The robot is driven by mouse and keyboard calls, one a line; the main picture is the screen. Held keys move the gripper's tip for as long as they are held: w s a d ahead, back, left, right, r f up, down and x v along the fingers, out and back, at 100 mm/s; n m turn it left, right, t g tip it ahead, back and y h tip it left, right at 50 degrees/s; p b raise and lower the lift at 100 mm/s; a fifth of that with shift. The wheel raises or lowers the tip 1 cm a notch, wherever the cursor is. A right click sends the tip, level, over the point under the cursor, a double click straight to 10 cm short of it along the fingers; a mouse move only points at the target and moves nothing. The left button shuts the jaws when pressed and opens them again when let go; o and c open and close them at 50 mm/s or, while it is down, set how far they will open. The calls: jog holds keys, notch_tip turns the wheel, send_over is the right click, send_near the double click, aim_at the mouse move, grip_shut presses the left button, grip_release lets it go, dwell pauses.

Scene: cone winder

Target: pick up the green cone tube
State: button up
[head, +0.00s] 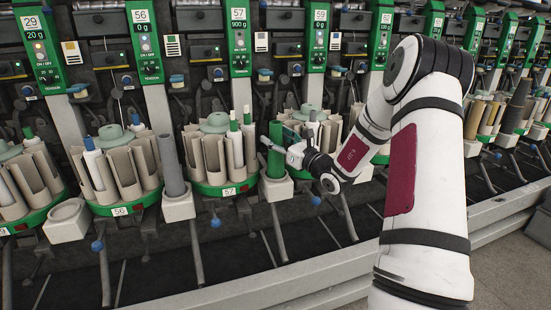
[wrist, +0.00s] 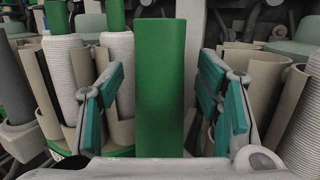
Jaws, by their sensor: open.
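The green cone tube (head: 276,152) stands upright in a light box-shaped holder (head: 275,187) at the front of the winder, right of the drum marked 57. In the wrist view the green tube (wrist: 160,85) rises upright in the middle, between the two teal finger pads. My gripper (head: 280,147) is at the tube's upper part in the head view. In the wrist view my gripper (wrist: 160,100) is open, with a visible gap on each side of the tube. The tube's lower end is hidden by the gripper body in the wrist view.
Drums of beige cylinders and white yarn packages flank the tube, including the one marked 57 (head: 228,191) close on its left. A grey tube (head: 171,164) stands in another holder further left. A metal rail (head: 240,278) runs along the machine's front.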

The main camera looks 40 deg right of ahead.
jog(key=shift+w, duration=0.4)
jog(key=shift+c, duration=0.3)
jog(key=c, duration=1.1)
jog(key=shift+r, duration=0.15)
